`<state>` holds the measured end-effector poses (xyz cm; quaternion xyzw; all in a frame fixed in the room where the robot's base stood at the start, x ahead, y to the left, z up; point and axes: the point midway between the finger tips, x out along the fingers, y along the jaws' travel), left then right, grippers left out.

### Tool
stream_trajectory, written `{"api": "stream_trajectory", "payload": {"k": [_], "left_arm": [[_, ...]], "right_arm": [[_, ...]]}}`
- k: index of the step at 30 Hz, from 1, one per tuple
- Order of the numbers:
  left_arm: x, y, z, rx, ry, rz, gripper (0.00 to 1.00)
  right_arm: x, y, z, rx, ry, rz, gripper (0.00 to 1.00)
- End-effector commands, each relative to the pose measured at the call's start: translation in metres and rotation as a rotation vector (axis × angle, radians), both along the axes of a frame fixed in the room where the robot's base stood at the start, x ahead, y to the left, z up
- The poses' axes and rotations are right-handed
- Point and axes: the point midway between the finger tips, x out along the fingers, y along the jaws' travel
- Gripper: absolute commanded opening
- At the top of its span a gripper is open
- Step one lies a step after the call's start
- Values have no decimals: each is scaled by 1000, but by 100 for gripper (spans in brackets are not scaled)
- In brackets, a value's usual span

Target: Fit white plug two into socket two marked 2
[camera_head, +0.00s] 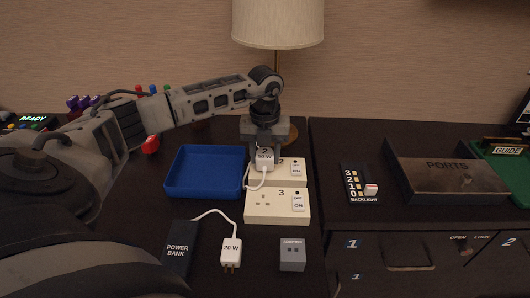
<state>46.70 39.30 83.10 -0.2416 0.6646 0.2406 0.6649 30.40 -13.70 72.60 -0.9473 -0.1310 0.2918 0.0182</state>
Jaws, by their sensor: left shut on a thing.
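My left gripper (265,143) points down and is shut on a white plug (264,160) with a label that seems to read 50 W. The plug is over the left part of the cream socket block marked 2 (283,176), covering its socket holes. I cannot tell whether the plug's pins are in the holes or just above them. A white cord hangs from the plug and curls at the block's left side. Block 2 has an OFF/ON switch (296,168) at its right. Another white plug, marked 20 W (231,250), lies in front, corded to the black power bank (178,250).
A socket block marked 3 (270,216) stands directly in front of block 2. A blue tray (200,186) is to the left. A grey box (292,255) is near the front. A lamp (278,25) stands behind. The backlight panel (358,182) and PORTS box (448,178) are right.

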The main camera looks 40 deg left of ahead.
Motion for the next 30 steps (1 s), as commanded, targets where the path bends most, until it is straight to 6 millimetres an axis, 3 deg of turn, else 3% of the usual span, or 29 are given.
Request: {"api": "stream_trajectory", "payload": {"k": [14, 15, 18, 30], "left_arm": [[0, 0, -13, 0, 0, 0, 17], [0, 0, -13, 0, 0, 0, 44], [0, 0, -12, 0, 0, 0, 67], [1, 0, -8, 1, -2, 0, 67]], "right_arm": [[0, 0, -8, 0, 1, 0, 67], [0, 0, -8, 0, 1, 0, 67], [0, 0, -7, 0, 1, 0, 67], [0, 1, -4, 13, -1, -1, 67]]}}
